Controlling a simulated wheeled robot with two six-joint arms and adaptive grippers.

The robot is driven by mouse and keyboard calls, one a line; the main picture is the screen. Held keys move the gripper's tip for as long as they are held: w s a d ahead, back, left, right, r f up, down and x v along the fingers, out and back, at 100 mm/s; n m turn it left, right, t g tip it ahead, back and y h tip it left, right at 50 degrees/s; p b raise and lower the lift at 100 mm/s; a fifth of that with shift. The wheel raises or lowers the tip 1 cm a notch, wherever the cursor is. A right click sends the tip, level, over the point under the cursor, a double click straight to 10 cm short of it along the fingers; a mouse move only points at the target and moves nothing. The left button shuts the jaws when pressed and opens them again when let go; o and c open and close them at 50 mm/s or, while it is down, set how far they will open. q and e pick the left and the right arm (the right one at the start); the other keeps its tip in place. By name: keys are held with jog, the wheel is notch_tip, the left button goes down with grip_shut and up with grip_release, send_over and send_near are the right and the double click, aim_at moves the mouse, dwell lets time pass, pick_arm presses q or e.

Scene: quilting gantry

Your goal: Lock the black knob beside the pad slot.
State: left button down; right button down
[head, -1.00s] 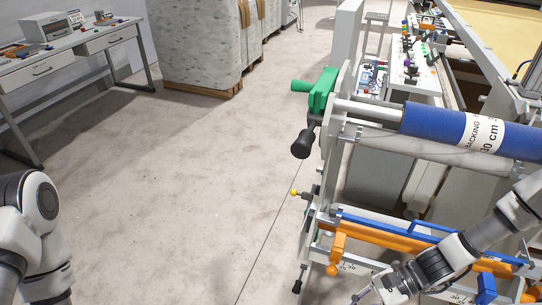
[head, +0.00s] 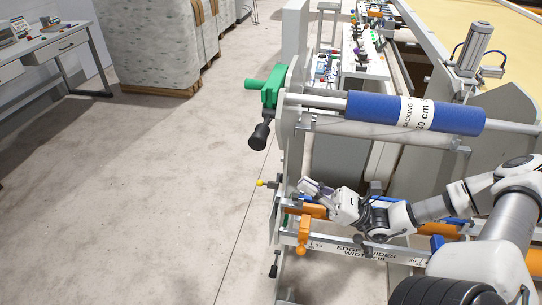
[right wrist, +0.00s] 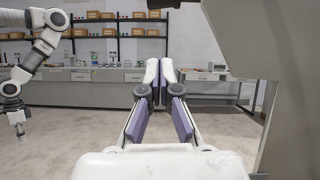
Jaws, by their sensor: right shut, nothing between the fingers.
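A black knob (head: 260,135) on a short arm hangs below the green handle (head: 263,90) at the machine's left end. A smaller black knob (head: 273,271) sits low on the same end frame. I cannot tell which one is beside the pad slot, and I cannot make out the slot. My right gripper (head: 308,188) is shut and empty, pointing left near the end frame, below the blue roll and above the orange clamp. Its purple-padded fingers (right wrist: 160,90) fill the middle of the right wrist view. What seems my left gripper (right wrist: 20,130) hangs at that view's left edge, too small to read.
A blue roll (head: 415,113) lies above my right forearm. An orange clamp (head: 303,235) and a yellow ball-ended lever (head: 262,183) stick out near the gripper. The edge guide rail (head: 360,253) runs below. The floor (head: 150,190) to the left is clear.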

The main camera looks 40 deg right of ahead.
aim_at(263, 128)
jog(key=w+a+r+b, duration=0.2)
jog(key=w+a+r, duration=0.3)
jog(key=r, duration=0.3)
jog(key=shift+w+a, duration=0.4)
jog(key=shift+w, duration=0.15)
